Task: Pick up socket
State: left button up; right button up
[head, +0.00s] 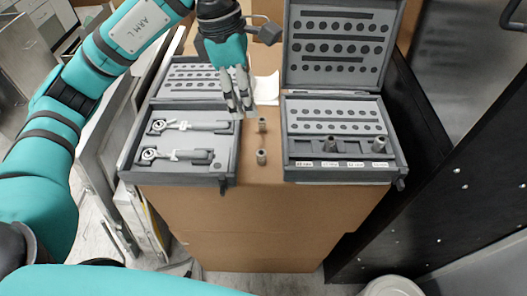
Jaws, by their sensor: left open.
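Two small metal sockets stand on the cardboard box top between the two cases. The nearer socket (262,157) is close to the front edge, and the farther socket (262,124) is behind it. My left gripper (238,103) points down above the right rear part of the left case, to the left of the farther socket. It is open and I see nothing between its fingers. Two more sockets stand in the right case (340,173), one at its left (330,144) and one at its right (379,144). My right gripper is not in view.
The open left case (128,166) holds two ratchet tools. The open right case has a raised lid (337,45) and small labels along its front. Both rest on a tall cardboard box (250,220). A black panel (440,150) stands close on the right; flat panels lean at left.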

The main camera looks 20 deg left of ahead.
pick_arm(q)
jog(key=p, duration=0.3)
send_over(261, 152)
jog(key=a, duration=0.2)
jog(key=f, duration=1.1)
jog(key=shift+s+d+f, duration=0.15)
jog(key=shift+s, duration=0.15)
jog(key=f+p, duration=0.1)
jog(key=d+f+p, duration=0.1)
jog(key=f, duration=0.1)
jog(key=f+p, duration=0.1)
jog(key=f, duration=0.1)
jog(key=shift+w+d, duration=0.15)
jog(key=shift+d, duration=0.2)
jog(key=shift+f, duration=0.25)
grip_shut()
